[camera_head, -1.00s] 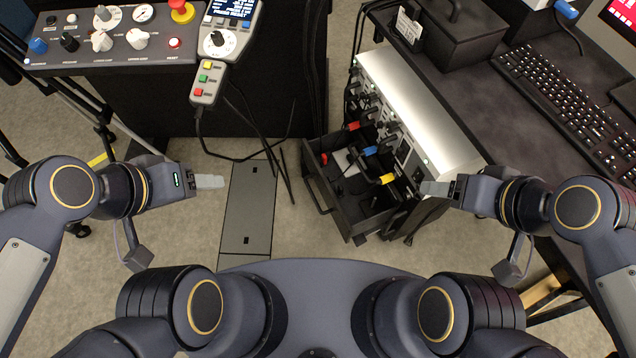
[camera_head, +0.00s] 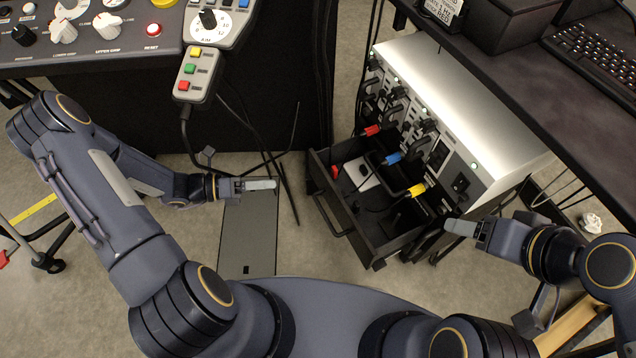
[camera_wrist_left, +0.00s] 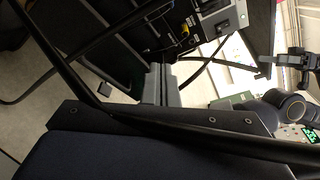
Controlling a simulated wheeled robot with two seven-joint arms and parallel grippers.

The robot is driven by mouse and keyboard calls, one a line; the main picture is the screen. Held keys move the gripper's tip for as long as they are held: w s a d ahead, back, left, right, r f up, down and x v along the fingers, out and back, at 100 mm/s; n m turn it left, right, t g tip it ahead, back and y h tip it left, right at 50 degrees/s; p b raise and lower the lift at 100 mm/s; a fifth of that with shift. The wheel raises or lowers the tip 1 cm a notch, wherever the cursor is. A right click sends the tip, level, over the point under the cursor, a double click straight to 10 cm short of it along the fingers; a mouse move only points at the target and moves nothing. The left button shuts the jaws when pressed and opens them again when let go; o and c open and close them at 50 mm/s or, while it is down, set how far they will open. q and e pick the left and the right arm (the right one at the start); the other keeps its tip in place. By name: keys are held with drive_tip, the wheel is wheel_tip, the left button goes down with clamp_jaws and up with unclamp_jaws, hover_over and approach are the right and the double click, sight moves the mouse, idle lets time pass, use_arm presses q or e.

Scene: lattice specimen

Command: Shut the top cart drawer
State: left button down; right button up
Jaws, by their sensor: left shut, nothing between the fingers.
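The top cart drawer (camera_head: 372,250) is black and stands open below the pale-topped instrument unit (camera_head: 470,85) in the head view. Its bar handle (camera_head: 328,208) is on the side facing left. A pale item and cables show in and above the drawer. My left gripper (camera_head: 275,185) is shut and empty, left of the handle with a gap of floor between them in the picture. Its closed fingers (camera_wrist_left: 160,85) also show in the left wrist view, with dark bars and the unit's connectors beyond. My right gripper (camera_head: 448,226) is right of the drawer, seen edge-on, so its opening is unclear.
A control console with a hanging button pendant (camera_head: 192,78) is at the upper left. Dark cables hang near my left gripper. A dark desk with a keyboard (camera_head: 600,55) is at the upper right.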

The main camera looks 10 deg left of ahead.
use_arm(q)
wheel_tip(320, 180, down, 10)
drive_tip(key=n+t, duration=0.5)
drive_tip(key=n, duration=0.5)
drive_tip(key=b, duration=0.4)
approach(326, 178)
drive_tip(key=shift+n+y, duration=0.3)
drive_tip(key=shift+y, duration=0.1)
drive_tip(key=x, duration=0.6)
drive_tip(key=shift+d+r, duration=0.1)
drive_tip(key=shift+d, duration=0.2)
drive_tip(key=shift+w+d+r, duration=0.1)
drive_tip(key=b+x, duration=0.1)
drive_tip(key=x, duration=1.2)
drive_tip(key=shift+w, duration=0.15)
